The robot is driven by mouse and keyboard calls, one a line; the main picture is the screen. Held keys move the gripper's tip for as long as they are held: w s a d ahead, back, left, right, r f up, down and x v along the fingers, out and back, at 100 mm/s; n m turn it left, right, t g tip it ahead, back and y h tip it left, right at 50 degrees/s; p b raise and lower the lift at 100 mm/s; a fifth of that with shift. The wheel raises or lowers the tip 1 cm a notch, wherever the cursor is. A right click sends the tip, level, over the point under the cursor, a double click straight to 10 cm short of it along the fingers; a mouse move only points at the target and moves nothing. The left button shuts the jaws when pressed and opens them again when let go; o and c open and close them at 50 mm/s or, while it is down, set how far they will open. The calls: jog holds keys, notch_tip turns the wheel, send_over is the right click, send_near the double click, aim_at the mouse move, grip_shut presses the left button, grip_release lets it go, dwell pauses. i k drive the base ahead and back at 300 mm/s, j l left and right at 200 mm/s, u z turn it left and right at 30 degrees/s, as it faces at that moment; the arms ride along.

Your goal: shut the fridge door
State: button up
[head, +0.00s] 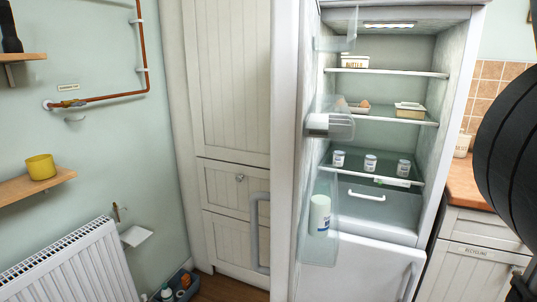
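The fridge door (286,150) stands wide open, hinged on the left and seen nearly edge-on. Its grey handle (255,235) sticks out to the left on the outer face. Clear bins on its inner face hold a white container and a tall pale bottle (320,213). The fridge interior (350,115) is lit and exposed, with shelves holding a butter box, eggs, a lidded dish and several small jars. My gripper is not clearly visible; only a dark part of my arm shows at the right edge.
A lower compartment front (365,267) is closed below the fridge. Tall cream cupboards (232,90) stand behind the door at left. A radiator (75,265), wall shelves and copper pipe are farther left. A wooden counter (462,180) is at right.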

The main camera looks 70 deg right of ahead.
aim_at(294, 25)
jog(key=i+j+z, duration=0.25)
jog(key=z, duration=0.15)
jog(key=i+j+z, duration=0.1)
jog(key=z, duration=0.4)
jog(key=j+z, duration=0.35)
jog(key=z, duration=0.15)
jog(key=i+j+z, duration=0.1)
jog(key=j+z, duration=0.2)
jog(key=z, duration=0.2)
